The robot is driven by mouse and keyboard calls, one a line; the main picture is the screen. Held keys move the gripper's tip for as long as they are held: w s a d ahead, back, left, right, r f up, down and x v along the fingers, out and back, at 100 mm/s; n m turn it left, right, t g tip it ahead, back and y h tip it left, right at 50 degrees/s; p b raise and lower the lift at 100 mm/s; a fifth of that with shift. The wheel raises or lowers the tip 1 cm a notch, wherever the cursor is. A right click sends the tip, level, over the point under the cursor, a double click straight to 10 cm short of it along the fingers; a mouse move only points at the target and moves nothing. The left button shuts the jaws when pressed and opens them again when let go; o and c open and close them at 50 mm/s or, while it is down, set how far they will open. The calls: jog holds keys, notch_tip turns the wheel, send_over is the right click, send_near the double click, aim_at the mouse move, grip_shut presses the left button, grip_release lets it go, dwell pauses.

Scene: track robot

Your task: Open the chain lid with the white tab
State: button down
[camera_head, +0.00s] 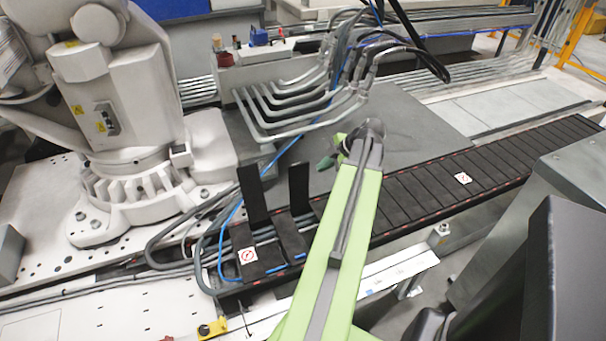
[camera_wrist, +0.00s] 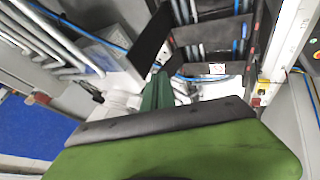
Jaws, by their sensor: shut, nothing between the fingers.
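The dark cable chain (camera_head: 420,196) runs from lower left to upper right in the head view. A lid with a small white label (camera_head: 463,178) lies flat on its right stretch. Another white label (camera_head: 247,254) sits at the chain's left end. Two dark lids stand upright there, one on the left (camera_head: 253,194) and one on the right (camera_head: 299,187). My gripper (camera_head: 325,163) is above the chain's far side, shut and empty. In the wrist view its green fingers (camera_wrist: 158,92) point toward a raised dark plate (camera_wrist: 150,42) and a white label (camera_wrist: 218,69). Contact cannot be told.
Bent metal pipes (camera_head: 290,105) and hoses stand behind the chain. A white robot arm base (camera_head: 135,195) is at the left. A grey metal box (camera_head: 575,170) stands at the right. My green arm hides the chain's middle. A grey plate (camera_head: 425,130) behind it is clear.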

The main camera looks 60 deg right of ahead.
jog(key=b, duration=0.9)
send_near(297, 175)
notch_tip(297, 175, down, 4)
jog(key=a, duration=0.3)
jog(key=w+d, duration=0.1)
jog(key=w+d+p, duration=0.1)
jog(key=w, duration=0.1)
jog(key=shift+w+d+r, duration=0.1)
jog(key=shift+d+r, duration=0.05)
jog(key=shift+d, duration=0.15)
jog(key=shift+d, duration=0.1)
